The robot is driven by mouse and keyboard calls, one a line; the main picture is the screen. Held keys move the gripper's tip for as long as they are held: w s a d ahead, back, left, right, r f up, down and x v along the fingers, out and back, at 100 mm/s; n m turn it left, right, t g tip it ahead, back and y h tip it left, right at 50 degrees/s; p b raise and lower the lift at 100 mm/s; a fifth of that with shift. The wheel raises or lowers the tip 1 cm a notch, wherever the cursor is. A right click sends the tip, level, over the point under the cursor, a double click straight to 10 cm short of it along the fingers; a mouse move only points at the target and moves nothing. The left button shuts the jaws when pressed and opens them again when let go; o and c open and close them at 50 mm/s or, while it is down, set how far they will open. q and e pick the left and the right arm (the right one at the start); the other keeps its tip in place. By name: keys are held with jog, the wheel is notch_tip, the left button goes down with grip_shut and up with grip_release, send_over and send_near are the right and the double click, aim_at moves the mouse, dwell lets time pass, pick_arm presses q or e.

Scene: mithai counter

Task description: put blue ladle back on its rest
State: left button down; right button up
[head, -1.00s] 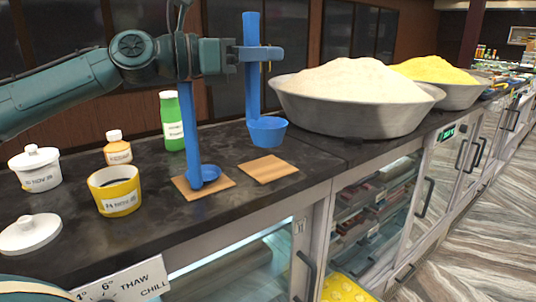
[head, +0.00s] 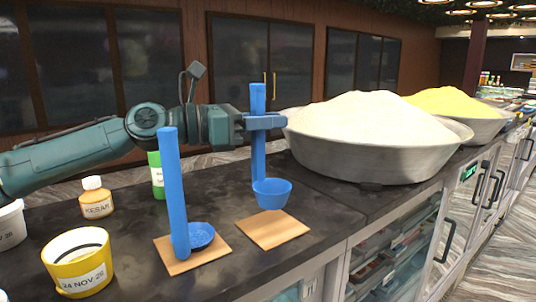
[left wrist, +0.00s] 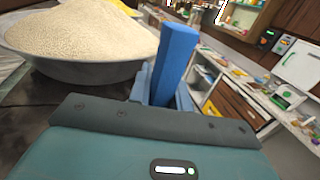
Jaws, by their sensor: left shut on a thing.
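My left gripper (head: 264,122) is shut on the upright handle of a blue ladle (head: 272,193). The ladle's bowl hangs at the bottom, over a square wooden rest (head: 288,232); it looks slightly above the wood, and the exact gap is hard to tell. The handle also shows in the left wrist view (left wrist: 174,62), standing up beyond the gripper body. A second blue ladle (head: 174,195) stands upright on another wooden rest (head: 176,268) to the left, its bowl on the wood. My right gripper is not in view.
A wide metal bowl of white grain (head: 365,160) stands close right of the held ladle, with a bowl of yellow grain (head: 480,127) beyond. A yellow-and-white pot (head: 62,270), an orange-labelled bottle (head: 96,205) and a green bottle (head: 157,180) stand left. Dark counter between them is clear.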

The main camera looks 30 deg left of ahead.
pick_arm(q)
notch_tip(320, 180, down, 4)
jog(key=shift+f+b, duration=0.25)
jog(key=shift+b, duration=0.05)
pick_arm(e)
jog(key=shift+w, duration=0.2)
pick_arm(q)
jog(key=c, duration=1.3)
grip_release()
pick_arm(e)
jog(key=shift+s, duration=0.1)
pick_arm(q)
jog(key=shift+r, duration=0.1)
